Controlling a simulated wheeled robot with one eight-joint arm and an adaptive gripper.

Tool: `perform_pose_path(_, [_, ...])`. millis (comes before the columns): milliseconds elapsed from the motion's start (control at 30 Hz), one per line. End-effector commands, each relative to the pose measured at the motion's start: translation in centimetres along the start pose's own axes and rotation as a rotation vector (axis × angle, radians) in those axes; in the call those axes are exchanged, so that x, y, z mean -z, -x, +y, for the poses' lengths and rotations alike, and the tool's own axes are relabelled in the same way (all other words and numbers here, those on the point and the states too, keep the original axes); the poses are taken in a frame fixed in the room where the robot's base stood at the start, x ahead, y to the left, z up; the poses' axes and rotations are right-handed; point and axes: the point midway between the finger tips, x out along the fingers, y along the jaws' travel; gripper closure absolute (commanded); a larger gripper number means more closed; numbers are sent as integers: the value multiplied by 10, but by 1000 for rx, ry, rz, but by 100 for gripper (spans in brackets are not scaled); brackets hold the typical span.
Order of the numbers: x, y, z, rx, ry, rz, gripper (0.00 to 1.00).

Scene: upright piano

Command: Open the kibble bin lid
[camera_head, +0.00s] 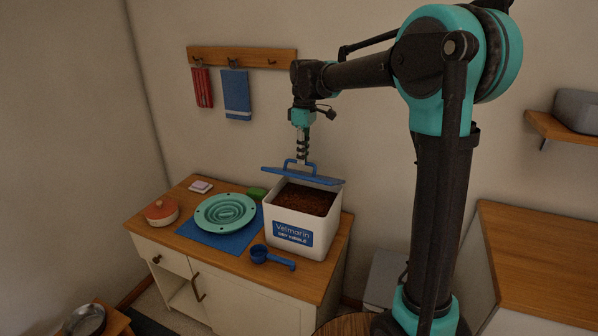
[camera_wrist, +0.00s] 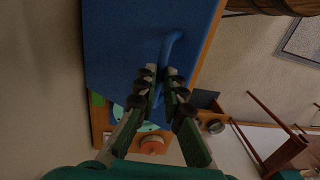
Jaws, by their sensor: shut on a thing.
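The white kibble bin (camera_head: 328,230) stands on the wooden-topped cabinet, full of brown kibble (camera_head: 304,199). Its blue lid (camera_head: 318,180) is raised above the rear of the opening and slightly tilted. My gripper (camera_head: 301,159) is shut on the lid's blue handle (camera_head: 288,165). In the wrist view, the fingers of my gripper (camera_wrist: 160,73) close around the handle (camera_wrist: 168,44), and the lid (camera_wrist: 122,40) fills the upper left. I cannot tell whether the lid's back edge still touches the bin.
A blue scoop (camera_head: 272,258) lies in front of the bin. A hook rail (camera_head: 240,57) with towels hangs on the wall behind.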

Motion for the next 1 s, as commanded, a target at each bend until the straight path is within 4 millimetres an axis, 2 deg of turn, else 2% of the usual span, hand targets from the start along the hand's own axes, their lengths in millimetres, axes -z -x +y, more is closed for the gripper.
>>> perform_pose_path(33, [-1,6,14,-11,-5,1,100])
perform_pose_path(300, [-1,34,60,-17,-6,0,100])
perform_pose_path(500, [-2,46,96,-17,-8,0,100])
perform_pose_path(800, [-3,54,144,-17,-9,-1,100])
perform_pose_path(1000, [-3,54,164,-13,-8,-4,100])
